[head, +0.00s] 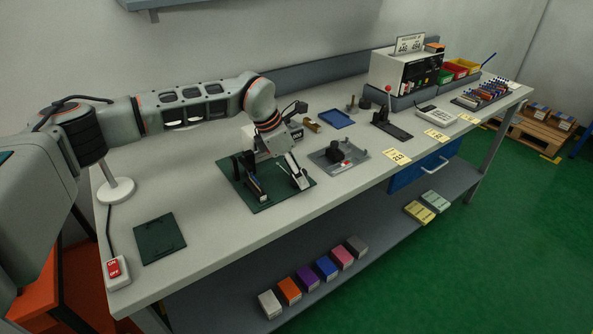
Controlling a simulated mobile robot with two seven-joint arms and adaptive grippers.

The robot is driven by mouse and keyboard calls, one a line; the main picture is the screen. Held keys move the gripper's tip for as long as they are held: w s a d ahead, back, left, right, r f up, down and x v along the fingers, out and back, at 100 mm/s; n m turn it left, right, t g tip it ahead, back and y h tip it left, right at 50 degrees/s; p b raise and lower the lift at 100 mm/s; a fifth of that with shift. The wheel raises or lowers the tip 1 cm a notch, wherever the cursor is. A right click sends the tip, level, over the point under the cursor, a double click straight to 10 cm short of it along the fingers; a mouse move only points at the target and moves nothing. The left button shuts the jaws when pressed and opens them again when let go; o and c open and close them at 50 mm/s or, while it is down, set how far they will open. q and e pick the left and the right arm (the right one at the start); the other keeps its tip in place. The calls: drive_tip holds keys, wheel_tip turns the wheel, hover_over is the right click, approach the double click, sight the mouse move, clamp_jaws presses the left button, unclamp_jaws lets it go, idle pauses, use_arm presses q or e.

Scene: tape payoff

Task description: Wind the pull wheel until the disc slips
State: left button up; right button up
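My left gripper (281,190) reaches down over a dark green board (275,203) near the middle of the bench. Its two fingers are spread wide apart, and I see nothing held between them. Dark upright parts (237,169) stand on the board beside the left finger; the gripper and wrist hide much of them. I cannot make out the pull wheel or the disc there for certain. A grey plate (325,161) with a black round part (334,153) and a small red-marked piece lies just right of the board. My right gripper is not in view.
A second green board (160,238) and a red switch box (115,268) lie at the bench's left end. A black lever stand (390,125), a white instrument case (395,72) and coloured bins (462,67) stand to the right. Small boxes (307,278) line the lower shelf.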

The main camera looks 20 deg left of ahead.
use_arm(q)
drive_tip(key=v, duration=1.2)
idle(0.4)
